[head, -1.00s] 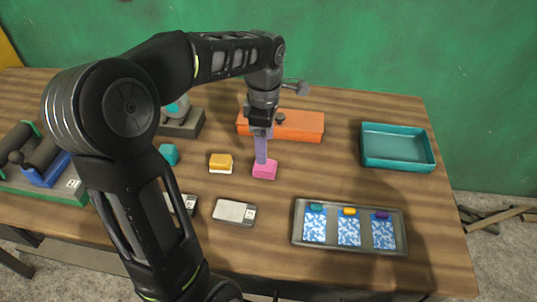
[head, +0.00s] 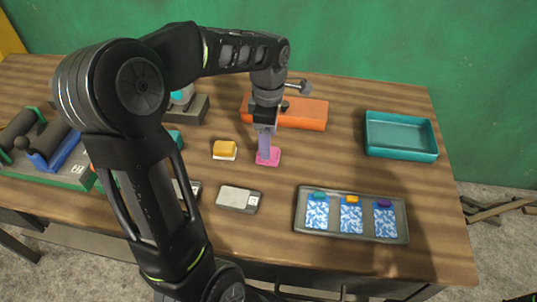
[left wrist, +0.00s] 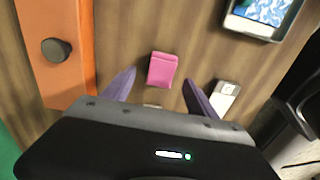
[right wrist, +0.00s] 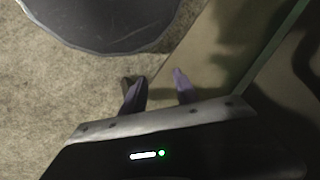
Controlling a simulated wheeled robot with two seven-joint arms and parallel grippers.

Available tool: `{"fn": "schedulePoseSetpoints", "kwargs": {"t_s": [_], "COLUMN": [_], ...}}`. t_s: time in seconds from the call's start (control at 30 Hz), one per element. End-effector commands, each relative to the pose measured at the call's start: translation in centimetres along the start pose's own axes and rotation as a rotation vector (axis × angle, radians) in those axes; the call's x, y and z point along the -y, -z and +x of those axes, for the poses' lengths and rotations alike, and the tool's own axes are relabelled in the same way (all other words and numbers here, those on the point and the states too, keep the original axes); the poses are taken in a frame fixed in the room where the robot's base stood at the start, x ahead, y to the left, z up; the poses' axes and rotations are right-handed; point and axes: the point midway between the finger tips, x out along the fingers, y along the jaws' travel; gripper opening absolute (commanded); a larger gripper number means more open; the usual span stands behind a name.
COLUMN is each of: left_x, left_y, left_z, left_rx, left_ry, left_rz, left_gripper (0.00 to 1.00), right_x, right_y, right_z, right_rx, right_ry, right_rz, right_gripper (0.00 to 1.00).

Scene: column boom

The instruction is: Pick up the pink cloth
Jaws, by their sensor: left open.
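The pink cloth (head: 269,157) is a small folded block lying on the wooden table, right of the yellow and white block. My left gripper (head: 264,150) points down over it in the head view and partly hides it. In the left wrist view the pink cloth (left wrist: 162,70) lies between and beyond the two purple fingers of my left gripper (left wrist: 158,88), which are spread wide, with nothing between them. My right gripper (right wrist: 158,85) shows only in the right wrist view, with its fingers apart and empty above the floor.
An orange block with a dark knob (head: 303,114) lies behind the cloth. A yellow and white block (head: 225,150) and a grey-white case (head: 238,199) lie nearby. A grey tray (head: 300,230) with three blue-patterned packets and a teal tray (head: 400,152) stand to the right.

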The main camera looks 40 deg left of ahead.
Motion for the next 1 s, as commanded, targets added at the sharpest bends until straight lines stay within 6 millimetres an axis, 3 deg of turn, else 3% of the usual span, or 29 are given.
{"fn": "schedulePoseSetpoints", "kwargs": {"t_s": [0.37,1.0], "left_x": [0.3,0.2], "left_y": [0.0,0.0], "left_z": [4.6,4.8], "left_rx": [-0.001,0.0], "left_ry": [0.003,0.001], "left_rz": [0.0,0.0], "left_gripper": [0.67,0.66], "right_x": [0.3,0.3], "right_y": [0.0,0.0], "right_z": [-0.8,-0.8], "right_rx": [0.001,0.001], "right_ry": [0.0,0.0], "right_rz": [0.0,0.0], "right_gripper": [0.36,0.36]}}
